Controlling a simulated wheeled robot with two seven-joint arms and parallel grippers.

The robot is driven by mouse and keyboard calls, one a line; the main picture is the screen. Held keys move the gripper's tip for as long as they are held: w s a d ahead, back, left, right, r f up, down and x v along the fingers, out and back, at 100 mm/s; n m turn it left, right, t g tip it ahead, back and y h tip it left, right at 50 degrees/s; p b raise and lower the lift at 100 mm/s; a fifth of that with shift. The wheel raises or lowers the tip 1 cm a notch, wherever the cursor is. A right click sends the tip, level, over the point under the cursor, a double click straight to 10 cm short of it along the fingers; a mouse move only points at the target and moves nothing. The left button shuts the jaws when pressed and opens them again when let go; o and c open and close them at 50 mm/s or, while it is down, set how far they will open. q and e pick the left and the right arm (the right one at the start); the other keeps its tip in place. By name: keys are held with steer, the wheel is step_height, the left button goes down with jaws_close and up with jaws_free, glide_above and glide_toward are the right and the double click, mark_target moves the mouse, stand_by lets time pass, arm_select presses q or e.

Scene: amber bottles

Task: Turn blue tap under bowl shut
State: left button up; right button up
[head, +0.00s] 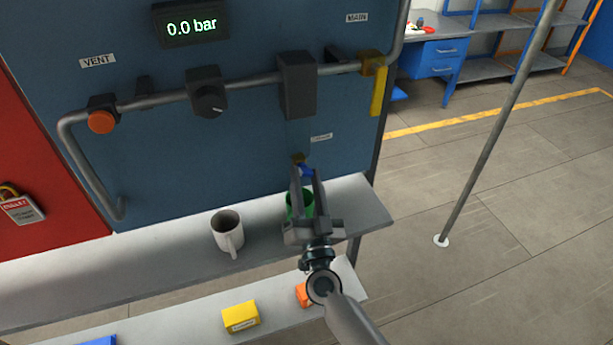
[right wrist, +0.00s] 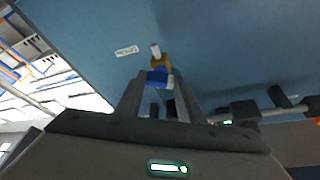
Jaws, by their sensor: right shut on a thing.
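The blue tap (head: 305,170) sits low on the blue panel, below the grey block on the pipe. In the right wrist view its blue handle (right wrist: 157,76) shows with a brass body (right wrist: 160,61) behind it. My right gripper (head: 307,177) reaches up to the tap, its fingers on either side of the blue handle and shut on it. The same gripper (right wrist: 158,88) fills the lower right wrist view. A green cup (head: 293,208) stands on the shelf below, partly hidden by my gripper. The handle's exact angle is hard to tell. My left gripper is out of view.
A white mug (head: 227,232) stands on the shelf (head: 150,257) left of the green cup. The pipe above carries an orange knob (head: 101,122), a black dial (head: 208,98) and a yellow lever (head: 378,90). The display (head: 191,24) reads 0.0 bar.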

steer(key=shift+a+m+h, duration=0.1)
steer(key=shift+m+h, duration=0.5)
steer(key=shift+m, duration=0.7)
steer(key=o, duration=1.1)
steer(key=shift+c, duration=0.2)
steer(key=shift+s, duration=0.1)
steer(key=b+v, duration=0.6)
steer(key=v, duration=1.1)
steer(key=shift+s, duration=0.2)
steer(key=shift+r, duration=0.1)
